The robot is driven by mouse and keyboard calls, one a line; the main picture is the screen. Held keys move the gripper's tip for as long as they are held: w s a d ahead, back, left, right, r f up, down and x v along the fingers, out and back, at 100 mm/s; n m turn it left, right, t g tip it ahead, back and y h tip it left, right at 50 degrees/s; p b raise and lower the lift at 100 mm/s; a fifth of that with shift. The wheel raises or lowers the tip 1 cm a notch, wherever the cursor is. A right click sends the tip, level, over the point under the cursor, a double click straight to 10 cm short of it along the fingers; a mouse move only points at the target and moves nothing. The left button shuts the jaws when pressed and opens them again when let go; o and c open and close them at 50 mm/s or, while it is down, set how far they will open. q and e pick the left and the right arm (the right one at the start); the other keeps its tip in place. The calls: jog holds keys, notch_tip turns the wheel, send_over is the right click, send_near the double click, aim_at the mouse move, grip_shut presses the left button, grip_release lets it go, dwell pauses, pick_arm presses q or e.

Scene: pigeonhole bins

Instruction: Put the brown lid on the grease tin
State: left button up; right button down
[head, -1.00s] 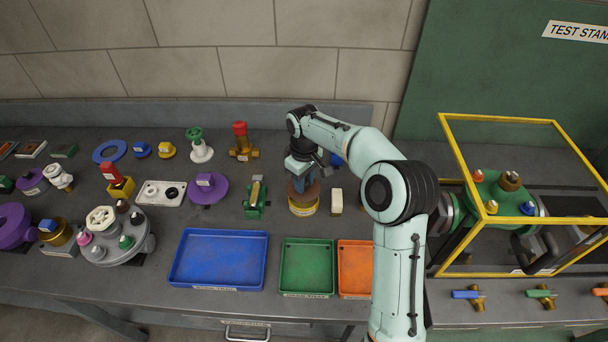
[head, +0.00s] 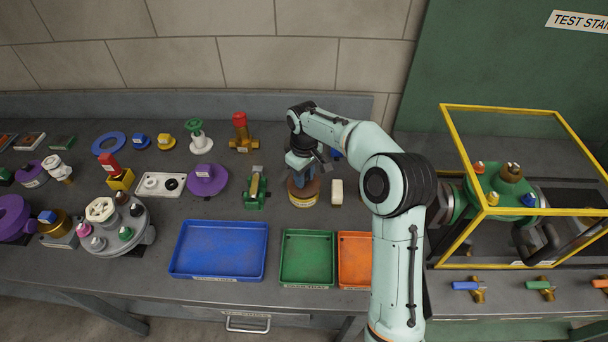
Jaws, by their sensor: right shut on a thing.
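The grease tin (head: 303,202) is a short round yellow-brown tin with a pale label, standing on the bench behind the green tray. The brown lid (head: 311,188) is at the tin's top, level and roughly centred over it. I cannot tell whether it is fully seated. My right gripper (head: 302,181) points down from above and is shut on the lid, and it hides the lid's middle. My left gripper is not in view.
A cream block (head: 337,192) stands just right of the tin, and a green clamp-like part (head: 256,190) stands to its left. Blue (head: 219,225), green (head: 307,233) and orange (head: 344,237) trays lie in front. A yellow-framed enclosure (head: 442,135) is at right.

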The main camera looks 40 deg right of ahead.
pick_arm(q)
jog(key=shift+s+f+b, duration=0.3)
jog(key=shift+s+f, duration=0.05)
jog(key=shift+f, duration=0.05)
pick_arm(e)
jog(key=shift+f, duration=0.95)
jog(key=c, duration=1.2)
grip_release()
jog(key=shift+o, duration=0.2)
jog(key=o, duration=0.5)
jog(key=shift+o, duration=0.2)
jog(key=shift+w+r+p, duration=0.1)
jog(key=shift+r+p, duration=1.2)
jog(key=shift+r, duration=2.75)
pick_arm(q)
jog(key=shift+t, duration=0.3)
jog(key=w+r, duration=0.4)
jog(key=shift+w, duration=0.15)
